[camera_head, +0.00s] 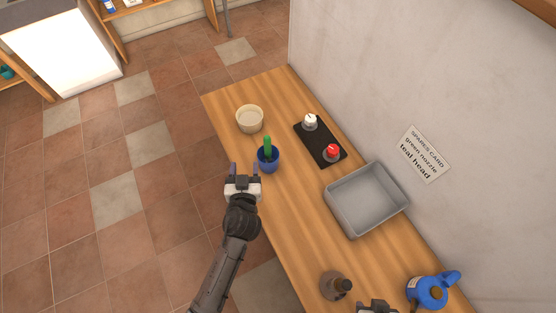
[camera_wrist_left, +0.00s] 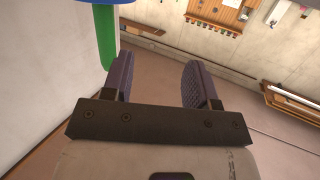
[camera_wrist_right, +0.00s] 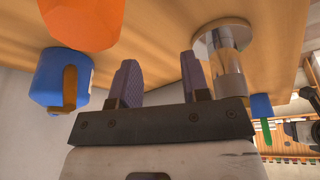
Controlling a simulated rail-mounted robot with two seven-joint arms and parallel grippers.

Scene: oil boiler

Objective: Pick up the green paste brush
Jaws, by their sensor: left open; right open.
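The green paste brush (camera_head: 267,145) stands upright in a small blue pot (camera_head: 269,160) near the table's left edge. In the left wrist view the green handle (camera_wrist_left: 106,38) shows upside down beside the left finger, with part of the blue pot along the top edge. My left gripper (camera_head: 244,168) is open and empty, just left of the pot, with the brush outside its fingers. My right gripper (camera_wrist_right: 162,82) is open and empty; only part of it shows at the bottom edge of the head view. The right wrist view also shows the brush (camera_wrist_right: 267,130) far off.
On the wooden table (camera_head: 285,215) are a cream bowl (camera_head: 250,119), a black board (camera_head: 318,142) with white and red knobs, a grey tray (camera_head: 366,198), a brown bottle (camera_head: 335,284) and a blue container (camera_head: 428,291). A wall bounds the right side. Floor is clear at left.

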